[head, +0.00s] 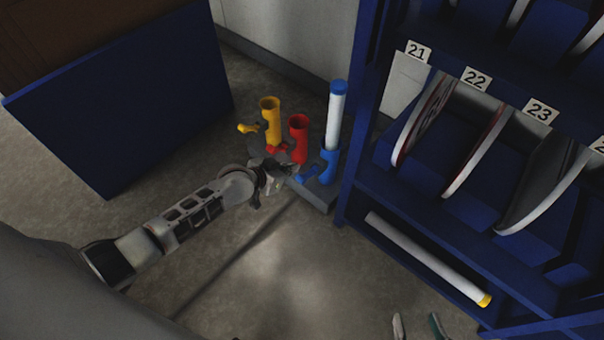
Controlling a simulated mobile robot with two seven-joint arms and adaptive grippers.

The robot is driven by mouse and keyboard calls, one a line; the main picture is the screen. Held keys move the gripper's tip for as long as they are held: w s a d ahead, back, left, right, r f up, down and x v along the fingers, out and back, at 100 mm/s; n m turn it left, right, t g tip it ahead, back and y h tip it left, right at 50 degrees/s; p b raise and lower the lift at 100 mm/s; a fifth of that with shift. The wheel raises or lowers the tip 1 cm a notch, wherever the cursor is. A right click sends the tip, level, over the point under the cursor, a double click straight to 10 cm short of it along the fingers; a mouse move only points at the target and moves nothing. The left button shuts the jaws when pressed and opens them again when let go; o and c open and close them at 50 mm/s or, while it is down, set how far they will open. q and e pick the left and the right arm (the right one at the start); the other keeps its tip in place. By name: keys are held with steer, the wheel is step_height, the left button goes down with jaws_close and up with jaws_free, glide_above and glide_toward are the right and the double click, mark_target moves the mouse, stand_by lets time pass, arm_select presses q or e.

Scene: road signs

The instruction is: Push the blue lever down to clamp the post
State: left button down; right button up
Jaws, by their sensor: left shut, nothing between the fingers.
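The white post (335,115) with a blue cap stands upright in the blue socket (329,164). The blue lever (307,175) sticks out from the lower left side of this socket. My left gripper (277,180) is shut and empty, just left of the blue lever. I cannot tell whether its tips touch the lever. My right gripper (418,325) shows only as two fingertips at the bottom edge, held apart with nothing seen between them.
A red socket (299,135) and a yellow socket (271,118) stand empty beside the blue one on a grey base (316,194). A blue shelf (360,195) with round signs is close on the right. A white post with a yellow end (430,258) lies on its lower level. A blue panel (130,105) stands left.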

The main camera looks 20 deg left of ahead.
mark_target(302, 176)
arm_select(q)
steer(key=b+x, duration=0.1)
steer(key=x, duration=0.1)
steer(key=b+x, duration=0.2)
steer(key=x, duration=0.1)
steer(key=f+b+x, duration=0.1)
steer(key=x, duration=0.2)
steer(key=shift+s+f, duration=0.1)
steer(key=shift+s, duration=0.1)
steer(key=shift+b+x, duration=0.8)
steer(key=shift+x, duration=0.2)
steer(key=shift+s+a+f, duration=0.1)
steer(key=shift+s+a, duration=0.05)
steer(key=shift+s, duration=0.25)
steer(key=shift+s+a+f, duration=0.1)
steer(key=shift+s+a, duration=0.05)
steer(key=shift+s, duration=0.25)
steer(key=shift+s+a+f, duration=0.2)
steer(key=shift+s+f, duration=0.15)
steer(key=shift+s, duration=0.25)
arm_select(e)
steer(key=a+m+y, duration=0.1)
steer(key=a+m, duration=0.3)
steer(key=a, duration=0.2)
steer(key=shift+s+r+t+y, duration=0.25)
steer(key=shift+t+y, duration=0.05)
steer(key=shift+t, duration=0.1)
